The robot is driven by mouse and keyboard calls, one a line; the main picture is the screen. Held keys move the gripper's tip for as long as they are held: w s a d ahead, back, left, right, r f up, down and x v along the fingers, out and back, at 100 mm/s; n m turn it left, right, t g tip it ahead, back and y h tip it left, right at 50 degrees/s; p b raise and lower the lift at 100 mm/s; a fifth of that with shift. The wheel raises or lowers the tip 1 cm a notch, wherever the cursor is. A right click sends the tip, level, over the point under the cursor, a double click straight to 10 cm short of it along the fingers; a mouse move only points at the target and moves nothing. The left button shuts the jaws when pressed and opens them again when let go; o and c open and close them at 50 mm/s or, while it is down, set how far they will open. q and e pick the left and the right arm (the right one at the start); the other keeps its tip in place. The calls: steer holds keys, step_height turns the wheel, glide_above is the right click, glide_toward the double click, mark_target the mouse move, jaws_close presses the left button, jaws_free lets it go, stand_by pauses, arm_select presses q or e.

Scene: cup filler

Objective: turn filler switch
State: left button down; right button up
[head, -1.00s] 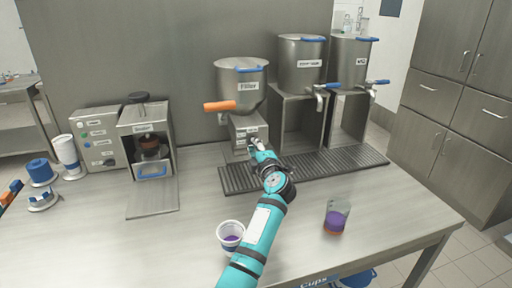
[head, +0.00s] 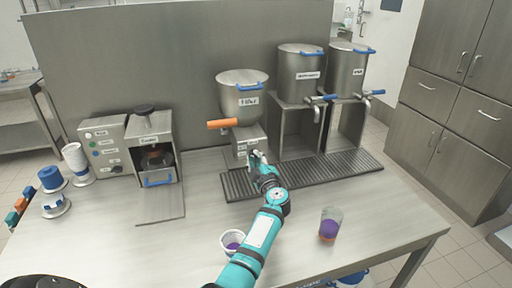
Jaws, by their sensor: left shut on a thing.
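The filler (head: 241,98) is a steel funnel-shaped hopper with a "Filler" label and an orange handle (head: 222,124). It stands on a steel base (head: 241,143) with small labels on its front. My left gripper (head: 256,158) is at the right side of this base front, low down near the drip grate. It is shut on a small part there, which looks like the filler switch; the fingers hide it, so its position cannot be read. My right gripper is not in view.
Two steel tanks (head: 300,75) (head: 347,72) stand right of the filler, behind the drip grate (head: 315,172). A white cup (head: 232,240) and a glass (head: 330,224) with purple contents stand on the table. A machine (head: 155,150) with an open front stands left.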

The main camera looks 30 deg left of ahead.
arm_select(q)
steer(key=shift+m+p, duration=1.8)
steer(key=shift+p, duration=0.1)
steer(key=c, duration=1.4)
jaws_free()
steer(key=shift+o, duration=0.2)
